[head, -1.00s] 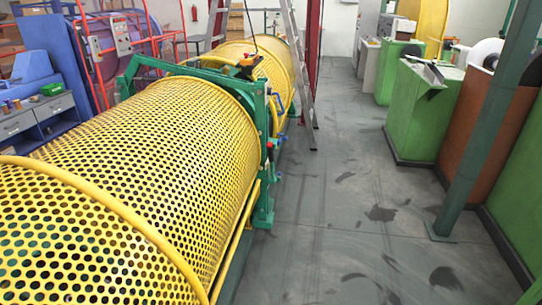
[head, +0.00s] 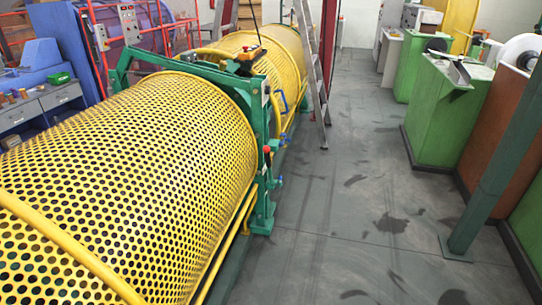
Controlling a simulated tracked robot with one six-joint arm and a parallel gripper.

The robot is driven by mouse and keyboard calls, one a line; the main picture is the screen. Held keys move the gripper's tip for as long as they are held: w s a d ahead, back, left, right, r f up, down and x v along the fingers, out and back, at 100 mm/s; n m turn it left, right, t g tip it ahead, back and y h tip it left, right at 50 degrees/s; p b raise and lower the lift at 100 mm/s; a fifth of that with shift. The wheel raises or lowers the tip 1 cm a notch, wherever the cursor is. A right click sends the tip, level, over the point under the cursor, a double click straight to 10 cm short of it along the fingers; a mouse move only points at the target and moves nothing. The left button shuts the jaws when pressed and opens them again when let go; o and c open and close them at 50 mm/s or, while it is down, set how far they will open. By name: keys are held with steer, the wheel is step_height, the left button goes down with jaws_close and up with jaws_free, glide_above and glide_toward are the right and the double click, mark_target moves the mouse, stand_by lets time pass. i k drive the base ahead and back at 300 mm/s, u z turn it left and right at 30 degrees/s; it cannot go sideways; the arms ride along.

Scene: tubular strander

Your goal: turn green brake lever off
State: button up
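A green frame (head: 261,125) stands around the yellow perforated drum (head: 130,175) at its far end. A small lever with a red knob (head: 267,151) sits on the aisle side of this frame, roughly upright. It is small here, and I cannot tell for certain that it is the green brake lever or which setting it is in. Blue handles (head: 283,101) show just beyond the frame, and another blue part (head: 280,180) sits low beside it. My gripper is not in view.
The grey floor aisle (head: 345,205) right of the drum is clear. A stepladder (head: 316,85) stands beside the far yellow drum (head: 265,50). Green cabinets (head: 442,115) and a dark green post (head: 490,180) line the right side.

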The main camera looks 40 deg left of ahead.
mark_target(270, 170)
steer(key=z, duration=0.05)
steer(key=i, duration=2.7)
steer(key=u, duration=2.75)
